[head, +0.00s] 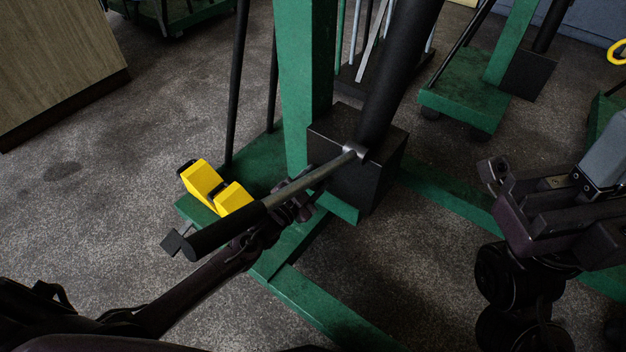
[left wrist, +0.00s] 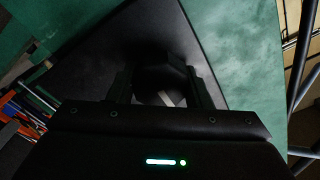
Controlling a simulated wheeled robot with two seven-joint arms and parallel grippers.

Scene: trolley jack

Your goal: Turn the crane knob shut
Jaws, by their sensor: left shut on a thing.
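The crane has a green post (head: 305,75), a black block (head: 375,185) at its foot and a black cylinder (head: 395,75) rising from the block. A grey lever (head: 320,172) with a black grip (head: 225,228) slants out from the block, over my left gripper. My left gripper (head: 300,203) is at the near left side of the block, partly hidden by the lever. In the left wrist view its two fingers are on either side of a dark knob (left wrist: 163,80), shut on it. The knob cannot be made out in the head view. My right gripper (head: 492,175) is off to the right, apart from the crane.
Yellow blocks (head: 203,180) sit on the green base (head: 258,160), left of the post. Green legs (head: 330,312) run along the floor. Another green crane (head: 470,105) stands behind. A wooden cabinet (head: 60,60) is at the far left. Grey floor at left is clear.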

